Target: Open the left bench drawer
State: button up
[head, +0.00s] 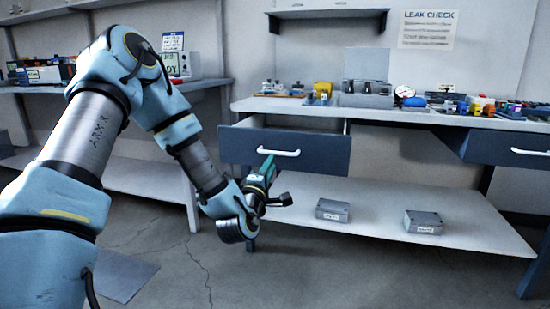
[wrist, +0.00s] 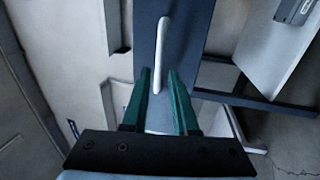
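The left bench drawer (head: 285,145) has a dark blue front and stands out from the bench, with its pale inside showing behind the front. Its white bar handle (head: 285,153) also shows in the wrist view (wrist: 162,45). My gripper (head: 268,163) is at the left end of the handle in the head view. In the wrist view its green fingers (wrist: 158,72) are apart, with the near end of the handle showing between them and gaps on both sides. I cannot tell whether the fingertips reach around the bar or stop short of it.
The right bench drawer (head: 508,150) has a similar front and white handle. The benchtop (head: 400,114) holds several small items. Two grey boxes, one on the left (head: 333,210) and one on the right (head: 423,222), sit on the lower shelf (head: 385,234). Open floor lies in front.

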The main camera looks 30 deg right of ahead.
jog(key=v, duration=0.3)
jog(key=shift+s+a, duration=0.15)
jog(key=shift+a, duration=0.05)
dwell(0.3)
